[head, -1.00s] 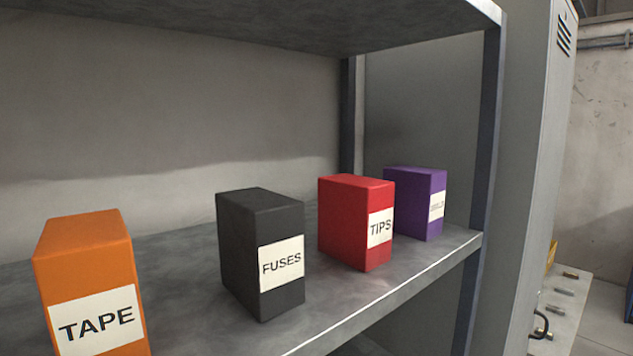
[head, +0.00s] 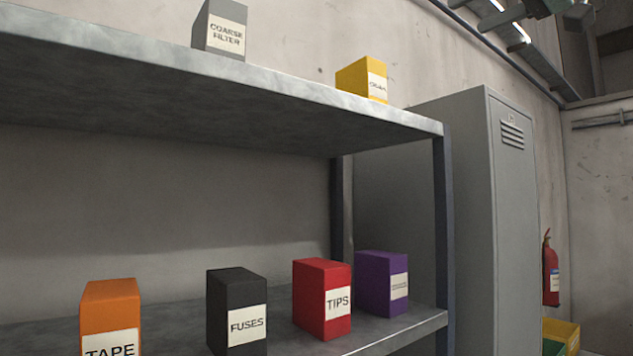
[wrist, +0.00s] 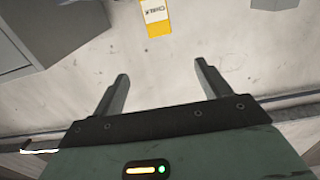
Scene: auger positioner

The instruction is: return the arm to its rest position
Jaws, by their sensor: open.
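My gripper (wrist: 161,72) shows in the wrist view with its two grey fingers spread apart and nothing between them. It is open against a pale wall. A yellow box (wrist: 158,22) with a white label hangs into the top of that view, beyond the fingertips and apart from them. In the head view the gripper cannot be made out for certain.
A grey shelf unit (head: 200,90) holds a grey coarse filter box (head: 219,30) and a yellow box (head: 358,80) on top. Below stand orange tape (head: 110,310), black fuses (head: 236,305), red tips (head: 322,300) and purple (head: 381,284) boxes. A locker (head: 513,220) stands right.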

